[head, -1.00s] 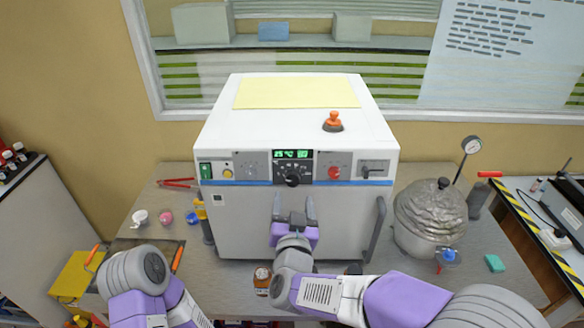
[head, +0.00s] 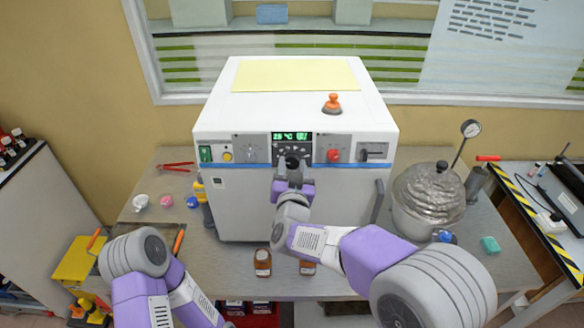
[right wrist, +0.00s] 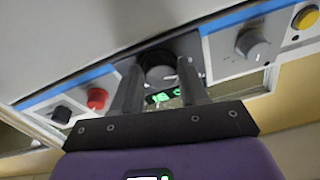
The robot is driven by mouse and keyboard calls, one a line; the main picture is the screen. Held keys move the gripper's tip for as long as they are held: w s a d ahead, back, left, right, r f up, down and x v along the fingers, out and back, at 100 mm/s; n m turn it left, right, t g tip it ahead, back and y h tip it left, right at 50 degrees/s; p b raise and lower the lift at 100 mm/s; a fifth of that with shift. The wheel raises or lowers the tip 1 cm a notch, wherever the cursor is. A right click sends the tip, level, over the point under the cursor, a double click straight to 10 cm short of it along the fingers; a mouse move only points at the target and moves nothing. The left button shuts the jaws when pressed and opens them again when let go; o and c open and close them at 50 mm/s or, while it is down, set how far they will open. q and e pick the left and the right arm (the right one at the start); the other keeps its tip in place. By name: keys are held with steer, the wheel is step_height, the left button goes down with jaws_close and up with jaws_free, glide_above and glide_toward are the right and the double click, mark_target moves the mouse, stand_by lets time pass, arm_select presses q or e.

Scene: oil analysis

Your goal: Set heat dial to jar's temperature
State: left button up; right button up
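The heat dial, a black knob (right wrist: 158,68), sits on the front panel of the white oven (head: 228,215), under a green display (head: 291,136). The display seems to read 25 °C, with a blurred second figure. My right gripper (head: 293,166) is at the dial. In the right wrist view, its two fingers (right wrist: 160,92) are apart with the knob between their tips; I see no clear contact. An amber jar (head: 262,262) with a pale label stands on the bench in front of the oven. A second amber jar (head: 307,267) is partly behind my right arm. My left gripper is out of view.
Other controls flank the dial: a red knob (head: 333,155), a grey knob (head: 251,153) and a yellow button (head: 227,156). A metal pot (head: 422,205) with a gauge (head: 470,128) stands right of the oven. An orange-handled stamp-like object (head: 332,104) sits on top of the oven.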

steer(key=c, duration=0.6)
steer(key=shift+f+m+h+b, duration=0.1)
steer(key=shift+m+h+b, duration=0.4)
steer(key=shift+m+b, duration=0.6)
steer(key=m+b, duration=0.1)
steer(key=m, duration=0.2)
steer(key=shift+a+h, duration=0.15)
steer(key=shift+h, duration=0.15)
steer(key=m+h+b, duration=0.1)
steer(key=m, duration=0.3)
steer(key=shift+g+b, duration=0.3)
steer(key=shift+g, duration=0.1)
steer(key=shift+a+r+m+h+b, duration=0.15)
steer(key=shift+m+h+b, duration=0.3)
steer(key=shift+m, duration=1.75)
steer(key=shift+g, duration=0.3)
steer(key=o, duration=1.1)
steer(key=shift+r, duration=0.1)
